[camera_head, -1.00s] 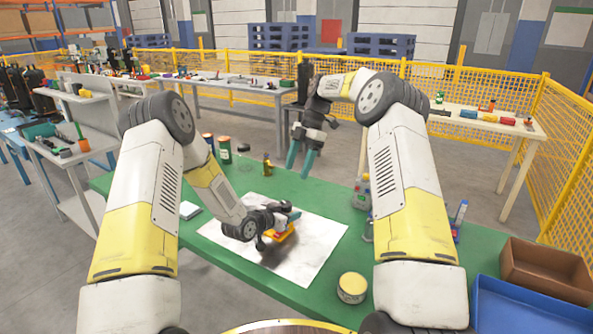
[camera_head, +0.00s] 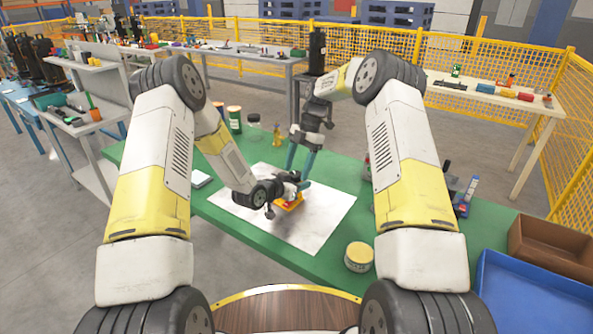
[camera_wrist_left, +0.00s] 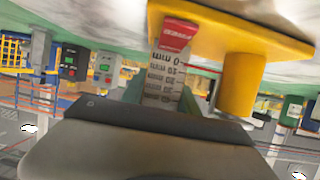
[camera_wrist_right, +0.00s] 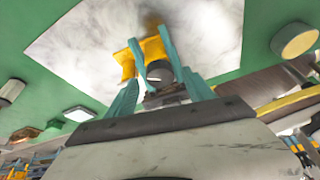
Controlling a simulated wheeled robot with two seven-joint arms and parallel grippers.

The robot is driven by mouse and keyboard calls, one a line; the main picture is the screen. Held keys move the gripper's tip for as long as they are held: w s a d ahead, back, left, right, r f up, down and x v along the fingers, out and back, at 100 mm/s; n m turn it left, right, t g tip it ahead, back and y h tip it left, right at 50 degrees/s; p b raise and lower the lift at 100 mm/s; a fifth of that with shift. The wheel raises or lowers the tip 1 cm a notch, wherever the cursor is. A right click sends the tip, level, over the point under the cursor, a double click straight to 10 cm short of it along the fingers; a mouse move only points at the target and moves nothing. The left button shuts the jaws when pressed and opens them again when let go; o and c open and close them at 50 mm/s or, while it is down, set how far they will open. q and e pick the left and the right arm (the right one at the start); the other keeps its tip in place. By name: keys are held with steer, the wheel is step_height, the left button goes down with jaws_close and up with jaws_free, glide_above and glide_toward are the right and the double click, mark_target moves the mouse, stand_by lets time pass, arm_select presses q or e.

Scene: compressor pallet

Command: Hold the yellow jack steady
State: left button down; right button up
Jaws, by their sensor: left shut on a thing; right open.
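The yellow jack (camera_head: 287,203) sits on the white sheet on the green table, largely hidden by my left gripper in the head view. In the left wrist view the jack (camera_wrist_left: 238,85) fills the top, with a red-tipped scale marked in numbers beside its yellow post. My left gripper (camera_head: 300,185) is shut on the jack from the left. My right gripper (camera_head: 300,166) is open, pointing down just above and behind the jack. In the right wrist view the jack (camera_wrist_right: 125,62) shows between and beside the teal fingers of this gripper (camera_wrist_right: 150,50). I cannot tell whether those fingers touch it.
The white sheet (camera_head: 320,215) has bare room around the jack. A round yellow tin (camera_head: 358,257) stands at the front edge of the green table (camera_head: 215,218). Bottles stand at the right, and a brown box (camera_head: 550,245) and blue tray (camera_head: 520,300) at the front right.

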steer(key=shift+s+a+f, duration=0.15)
steer(key=shift+f, duration=0.35)
jaws_close()
steer(key=shift+m+t+y, duration=0.3)
steer(key=shift+m+t, duration=0.2)
steer(key=shift+m, duration=1.1)
jaws_free()
steer(key=v, duration=1.2)
